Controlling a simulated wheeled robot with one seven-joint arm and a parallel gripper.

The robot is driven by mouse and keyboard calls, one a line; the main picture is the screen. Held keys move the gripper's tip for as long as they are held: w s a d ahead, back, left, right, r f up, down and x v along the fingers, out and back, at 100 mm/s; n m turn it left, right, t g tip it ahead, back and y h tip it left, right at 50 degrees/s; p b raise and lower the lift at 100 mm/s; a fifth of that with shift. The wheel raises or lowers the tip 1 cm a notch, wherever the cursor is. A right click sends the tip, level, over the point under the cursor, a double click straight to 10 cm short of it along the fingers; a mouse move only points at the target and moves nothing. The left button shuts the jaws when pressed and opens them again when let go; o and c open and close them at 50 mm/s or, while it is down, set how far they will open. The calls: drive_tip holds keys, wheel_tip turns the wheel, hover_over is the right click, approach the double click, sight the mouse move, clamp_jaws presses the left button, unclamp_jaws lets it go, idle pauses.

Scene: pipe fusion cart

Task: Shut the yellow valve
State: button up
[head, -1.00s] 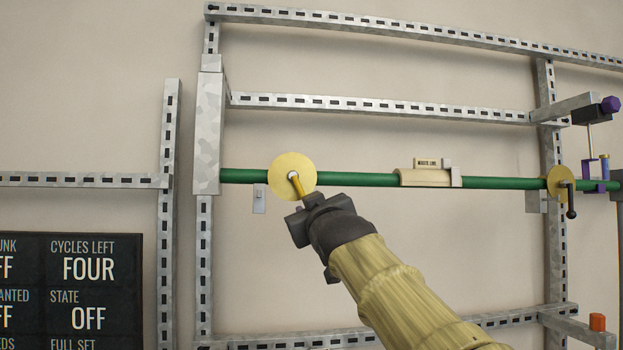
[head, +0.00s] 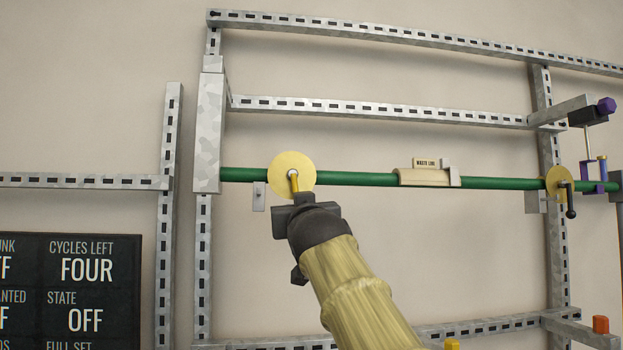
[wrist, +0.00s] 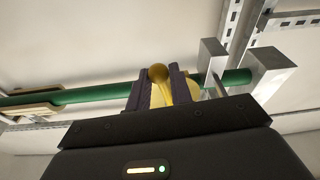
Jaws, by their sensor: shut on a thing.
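The yellow valve (head: 283,163) is a round pale-yellow disc on a green pipe, at the left part of the pipe in the head view. Its short yellow lever (head: 294,183) points almost straight down from the hub, across the pipe. My gripper (head: 297,202) is at the lower end of this lever, reaching up from below. In the wrist view, the lever's round yellow knob (wrist: 158,73) sits between the two dark fingers of my gripper (wrist: 159,90), which are shut on it. The fingers hide part of the disc there.
The green pipe (head: 360,180) runs right past a beige labelled holder (head: 425,177) to a second yellow disc (head: 557,178) with a black handle (head: 571,211). A small grey bracket (head: 259,197) hangs just left of the lever. Slotted metal rails frame the wall.

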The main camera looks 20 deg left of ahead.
drive_tip(key=shift+s+a+m, duration=0.15)
drive_tip(key=shift+a+m, duration=0.1)
drive_tip(key=shift+m, duration=0.25)
drive_tip(key=shift+s+a+m+h, duration=0.15)
drive_tip(key=shift+a+m+h, duration=0.15)
drive_tip(key=shift+m, duration=0.4)
drive_tip(key=o, duration=1.9)
drive_tip(key=shift+s, duration=0.1)
drive_tip(key=b+v, duration=0.3)
drive_tip(key=v, duration=0.1)
drive_tip(key=r+b+v, duration=0.1)
drive_tip(key=b+v, duration=0.2)
drive_tip(key=v, duration=0.2)
drive_tip(key=r+b+v, duration=0.1)
drive_tip(key=b+v, duration=0.2)
drive_tip(key=v, duration=0.1)
drive_tip(key=shift+s+d, duration=0.35)
drive_tip(key=shift+s, duration=0.05)
